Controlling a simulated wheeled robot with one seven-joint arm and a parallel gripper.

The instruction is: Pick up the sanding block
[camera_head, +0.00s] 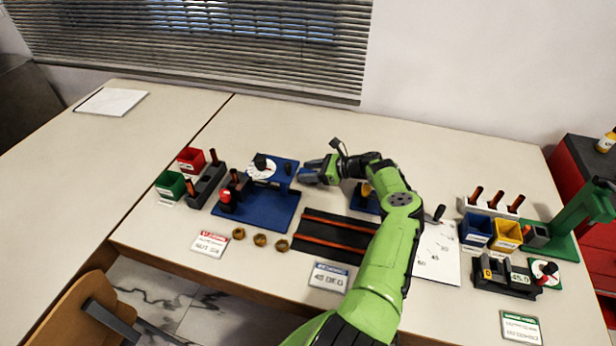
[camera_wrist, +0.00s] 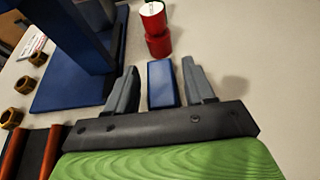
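A blue rectangular block (camera_wrist: 161,83), which looks like the sanding block, stands between the two grey fingers of my gripper (camera_wrist: 163,88) in the wrist view. Narrow gaps show on both sides of it, so the fingers are open around it and not pressed on it. In the head view my gripper (camera_head: 311,173) is low over the table, just right of the blue dial stand, pointing left. I cannot make out the block clearly there.
The blue dial stand (camera_head: 262,208) is close beside my gripper; its upright (camera_wrist: 72,35) shows in the wrist view. A red cylinder (camera_wrist: 156,30) stands beyond the block. Brass rings (camera_head: 260,240) and a dark rail (camera_head: 335,232) lie nearer me. The table behind my gripper is clear.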

